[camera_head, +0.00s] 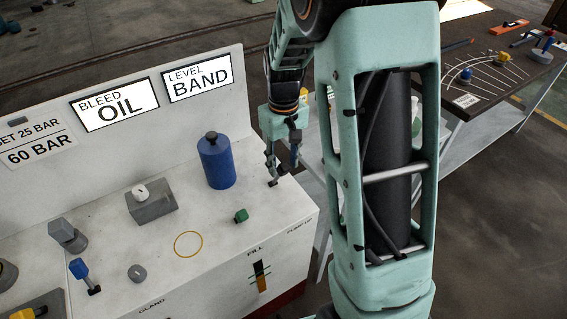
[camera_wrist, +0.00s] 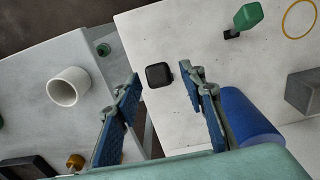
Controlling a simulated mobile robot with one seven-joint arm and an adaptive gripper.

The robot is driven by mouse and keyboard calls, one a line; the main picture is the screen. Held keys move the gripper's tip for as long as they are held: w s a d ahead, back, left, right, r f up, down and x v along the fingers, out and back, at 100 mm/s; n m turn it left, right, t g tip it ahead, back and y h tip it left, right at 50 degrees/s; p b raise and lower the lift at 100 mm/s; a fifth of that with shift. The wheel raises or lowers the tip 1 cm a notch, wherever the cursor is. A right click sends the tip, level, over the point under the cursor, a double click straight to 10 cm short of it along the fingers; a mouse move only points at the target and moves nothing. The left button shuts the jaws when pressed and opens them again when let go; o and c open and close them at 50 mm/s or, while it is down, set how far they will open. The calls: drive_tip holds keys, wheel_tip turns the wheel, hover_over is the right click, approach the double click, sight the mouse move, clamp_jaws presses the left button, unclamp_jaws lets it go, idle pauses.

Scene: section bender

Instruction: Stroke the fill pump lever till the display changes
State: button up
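My gripper (camera_head: 283,160) is over the right end of the white bench (camera_head: 150,290), right of the blue bottle. In the wrist view my gripper (camera_wrist: 160,76) has its fingers apart, and a dark square-topped piece (camera_wrist: 158,75) shows between the tips. This may be the fill pump lever seen end-on; its height and any contact cannot be told. In the head view the fingers mostly hide that spot. The displays on the back panel read "BLEED OIL" (camera_head: 115,104) and "LEVEL BAND" (camera_head: 197,79). A fill gauge (camera_head: 261,276) is on the bench front.
The blue bottle (camera_head: 216,162) stands close beside my gripper. A green-handled piece (camera_head: 241,215), a grey block (camera_head: 152,207) and a blue-handled lever (camera_head: 80,270) are on the bench. A second table (camera_head: 465,135) with tools stands at the right, across a gap.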

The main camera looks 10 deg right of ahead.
drive_tip(key=shift+f, duration=0.35)
drive_tip(key=shift+c, duration=0.6)
clamp_jaws()
